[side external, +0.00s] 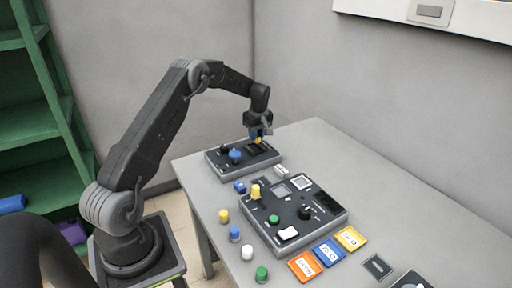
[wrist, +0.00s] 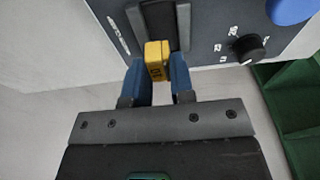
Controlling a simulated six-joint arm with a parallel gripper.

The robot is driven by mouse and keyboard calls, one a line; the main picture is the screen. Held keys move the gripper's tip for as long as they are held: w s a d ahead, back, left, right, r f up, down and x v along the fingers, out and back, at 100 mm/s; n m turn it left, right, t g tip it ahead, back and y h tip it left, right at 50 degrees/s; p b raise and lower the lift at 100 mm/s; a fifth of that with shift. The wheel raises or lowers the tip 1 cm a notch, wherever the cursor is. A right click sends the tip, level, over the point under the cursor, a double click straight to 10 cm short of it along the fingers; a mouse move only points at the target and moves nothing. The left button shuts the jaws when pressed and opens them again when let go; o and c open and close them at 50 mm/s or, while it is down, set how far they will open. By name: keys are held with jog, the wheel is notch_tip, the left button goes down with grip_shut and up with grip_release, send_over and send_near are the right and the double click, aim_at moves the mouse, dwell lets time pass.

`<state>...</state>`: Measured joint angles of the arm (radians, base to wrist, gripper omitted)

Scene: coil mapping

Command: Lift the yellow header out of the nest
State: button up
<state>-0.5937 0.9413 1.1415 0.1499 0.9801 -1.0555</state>
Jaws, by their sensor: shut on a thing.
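The yellow header (wrist: 157,56) is a small block with dark marks on its face, held between the two blue fingers of my gripper (wrist: 159,72). In the wrist view the header overlaps the near end of a dark recess in the panel, which looks like the nest (wrist: 158,22). I cannot tell whether the header's lower end is still inside the nest.
The far panel (side external: 217,162) carries a blue knob (side external: 235,155) and a black knob (wrist: 249,47). A larger control box (side external: 270,232) stands nearer on the grey table (side external: 315,135). Colored pegs and labelled cards lie around it. The wall is close behind the far panel.

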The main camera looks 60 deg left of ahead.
jog(key=shift+r, duration=1.25)
jog(key=shift+s, duration=0.1)
